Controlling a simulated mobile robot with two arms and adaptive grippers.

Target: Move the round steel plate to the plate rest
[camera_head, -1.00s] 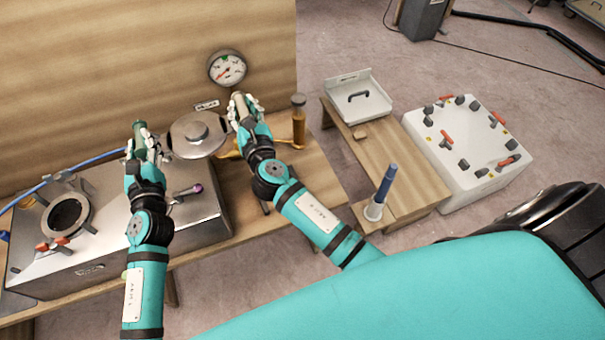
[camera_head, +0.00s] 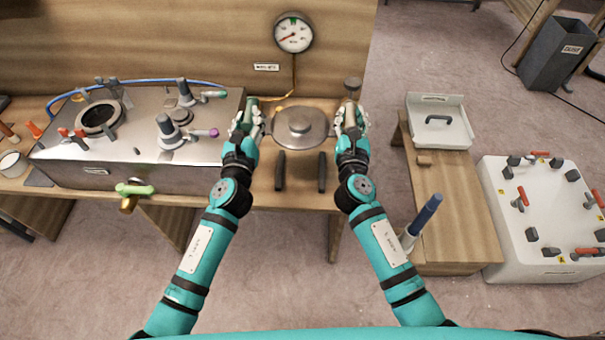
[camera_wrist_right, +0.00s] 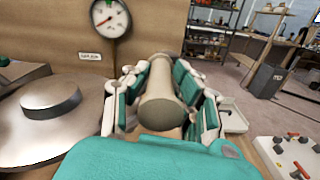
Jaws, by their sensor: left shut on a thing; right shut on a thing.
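The round steel plate (camera_head: 300,128) has a raised round hub and a handle at each side. It is held level between my grippers, over the bench to the right of the steel box. My right gripper (camera_head: 351,120) is shut on the right handle, whose rounded grey-tan end (camera_wrist_right: 162,106) shows in the right wrist view. Two dark parallel bars (camera_head: 280,172) on the bench, nearer me than the plate, look like the plate rest. Whether they touch the plate cannot be told.
The steel box (camera_head: 120,165) with a round opening, knobs and levers stands left of the plate. A gauge (camera_head: 293,33) is on the wooden back panel behind. A lower wooden table (camera_head: 450,210) with a white tray (camera_head: 440,105) stands right, beside a white box (camera_head: 535,250).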

